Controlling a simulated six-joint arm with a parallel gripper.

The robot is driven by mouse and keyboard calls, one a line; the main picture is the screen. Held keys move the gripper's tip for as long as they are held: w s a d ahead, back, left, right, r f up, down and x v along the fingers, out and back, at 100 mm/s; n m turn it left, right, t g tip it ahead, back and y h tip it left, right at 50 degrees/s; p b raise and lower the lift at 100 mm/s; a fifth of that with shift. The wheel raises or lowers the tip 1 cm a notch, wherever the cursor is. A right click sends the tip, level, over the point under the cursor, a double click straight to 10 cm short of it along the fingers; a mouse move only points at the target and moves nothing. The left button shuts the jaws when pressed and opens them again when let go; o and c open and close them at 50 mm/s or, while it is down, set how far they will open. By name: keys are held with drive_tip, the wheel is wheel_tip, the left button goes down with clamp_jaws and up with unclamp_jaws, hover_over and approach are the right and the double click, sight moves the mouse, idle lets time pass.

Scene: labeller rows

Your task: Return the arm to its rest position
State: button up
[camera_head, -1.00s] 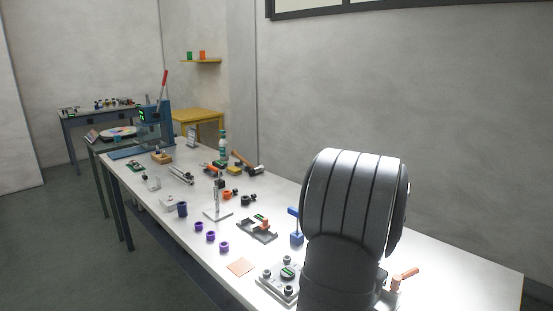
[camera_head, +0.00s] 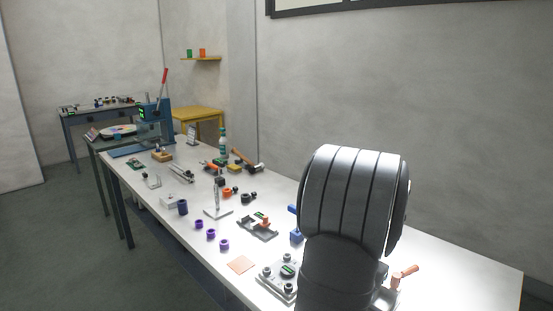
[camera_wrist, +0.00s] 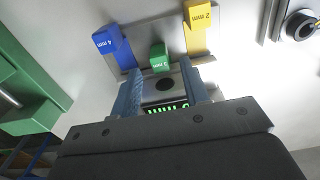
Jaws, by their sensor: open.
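My gripper (camera_wrist: 160,80) shows in the wrist view, with its two blue-grey fingers apart and nothing held between them. Beyond the fingertips is a grey plate (camera_wrist: 150,32) with a blue block marked 4 mm (camera_wrist: 108,42), a green block marked 3 mm (camera_wrist: 158,60) and a yellow block marked 2 mm (camera_wrist: 198,28). The green block appears between the fingers in the picture; I cannot tell its distance from them. In the head view my large grey arm link fills the lower right, and the gripper is hidden.
The long white table (camera_head: 190,241) holds many small parts, including purple rings (camera_head: 211,233), a copper square (camera_head: 241,264) and a green bottle (camera_head: 223,142). A blue press (camera_head: 152,112) stands at its far end. In the wrist view a green bracket (camera_wrist: 40,115) is at left.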

wheel_tip(320, 180, up, 14)
wheel_tip(320, 180, down, 18)
drive_tip(key=shift+r, duration=0.25)
drive_tip(key=s+a, duration=0.3)
drive_tip(key=shift+s+a+f, duration=0.1)
drive_tip(key=shift+f, duration=0.05)
wheel_tip(320, 180, up, 27)
wheel_tip(320, 180, down, 6)
drive_tip(key=shift+w+d+f, duration=0.2)
drive_tip(key=shift+d, duration=0.05)
idle(0.8)
